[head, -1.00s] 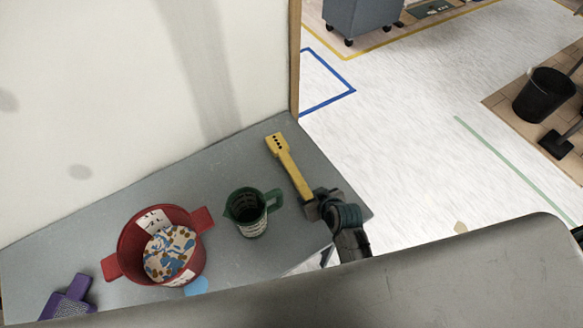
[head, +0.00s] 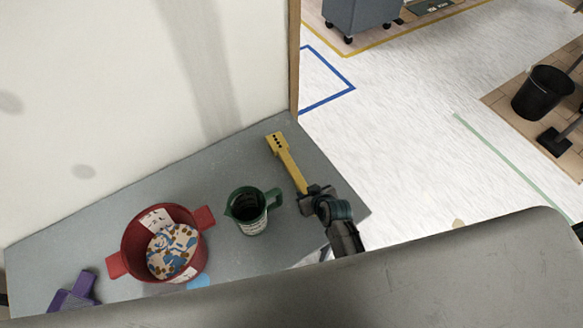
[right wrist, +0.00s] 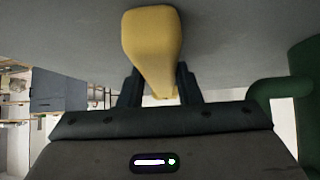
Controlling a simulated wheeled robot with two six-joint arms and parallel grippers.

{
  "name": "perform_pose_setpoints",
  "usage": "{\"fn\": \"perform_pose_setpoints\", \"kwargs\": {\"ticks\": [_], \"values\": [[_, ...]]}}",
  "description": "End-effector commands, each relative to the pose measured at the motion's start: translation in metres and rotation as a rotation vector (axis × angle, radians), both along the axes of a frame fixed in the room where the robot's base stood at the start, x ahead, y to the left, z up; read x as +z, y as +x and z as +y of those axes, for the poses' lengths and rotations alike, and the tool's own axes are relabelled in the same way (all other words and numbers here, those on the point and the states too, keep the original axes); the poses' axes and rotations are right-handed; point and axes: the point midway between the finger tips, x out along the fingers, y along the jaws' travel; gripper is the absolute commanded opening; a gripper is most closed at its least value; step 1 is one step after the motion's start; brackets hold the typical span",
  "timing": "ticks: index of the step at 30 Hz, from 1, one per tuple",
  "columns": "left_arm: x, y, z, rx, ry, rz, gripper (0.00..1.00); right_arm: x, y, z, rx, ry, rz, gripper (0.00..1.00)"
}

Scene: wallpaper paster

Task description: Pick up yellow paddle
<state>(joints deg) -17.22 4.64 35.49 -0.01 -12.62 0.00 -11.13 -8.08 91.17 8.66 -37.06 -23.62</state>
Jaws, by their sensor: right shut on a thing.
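The yellow paddle (head: 287,162) is a long bar with dark holes at its far end. It is at the right part of the grey table in the head view. My right gripper (head: 306,191) is shut on its near end. In the right wrist view the paddle (right wrist: 152,45) runs between the two dark fingers of the right gripper (right wrist: 158,88). I cannot tell whether the paddle touches the table. My left gripper is not in view.
A green jug (head: 247,211) stands left of the paddle. A red pot (head: 128,245) with patterned contents and a purple object (head: 72,292) are further left on the grey table (head: 190,180). A white wall is behind; open floor lies right.

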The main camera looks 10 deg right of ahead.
Motion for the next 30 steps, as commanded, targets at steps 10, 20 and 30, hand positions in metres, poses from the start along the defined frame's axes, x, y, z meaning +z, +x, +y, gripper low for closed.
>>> {"fn": "perform_pose_setpoints", "kwargs": {"ticks": [10, 20, 30], "values": [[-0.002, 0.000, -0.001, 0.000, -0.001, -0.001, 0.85, 0.005, 0.000, 0.000, 0.001, 0.001, 0.000, 0.08], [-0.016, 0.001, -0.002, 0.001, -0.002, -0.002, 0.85, 0.054, 0.001, 0.000, -0.001, 0.001, -0.006, 0.08], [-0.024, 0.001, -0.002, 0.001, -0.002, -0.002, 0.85, 0.098, 0.000, 0.000, 0.000, 0.000, -0.002, 0.08]]}}
